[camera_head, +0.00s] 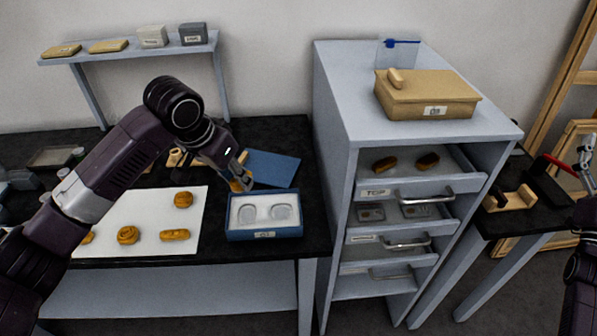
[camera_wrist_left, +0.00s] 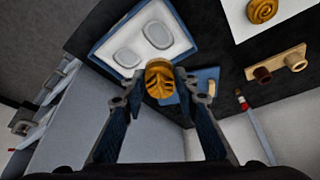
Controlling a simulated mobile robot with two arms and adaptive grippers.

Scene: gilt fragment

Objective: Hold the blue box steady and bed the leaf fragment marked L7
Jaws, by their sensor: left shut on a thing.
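The blue box (camera_head: 264,230) stands open at the front edge of the black table, with two oval recesses in its pale insert, both empty. It also shows in the left wrist view (camera_wrist_left: 103,47). My left gripper (camera_head: 243,184) is shut on a gold leaf fragment (camera_wrist_left: 160,79), above the back left rim of the box. No L7 mark is readable on the fragment. My right gripper (camera_head: 587,158) is at the far right edge, away from the box; its jaws are too small to judge.
A blue lid (camera_head: 273,168) lies behind the box. A white sheet (camera_head: 155,205) to its left holds several gold ornaments. A grey cabinet (camera_head: 418,160) with open drawers stands close on the right, with a tan case (camera_head: 425,98) on top. A small shelf (camera_head: 130,50) stands behind.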

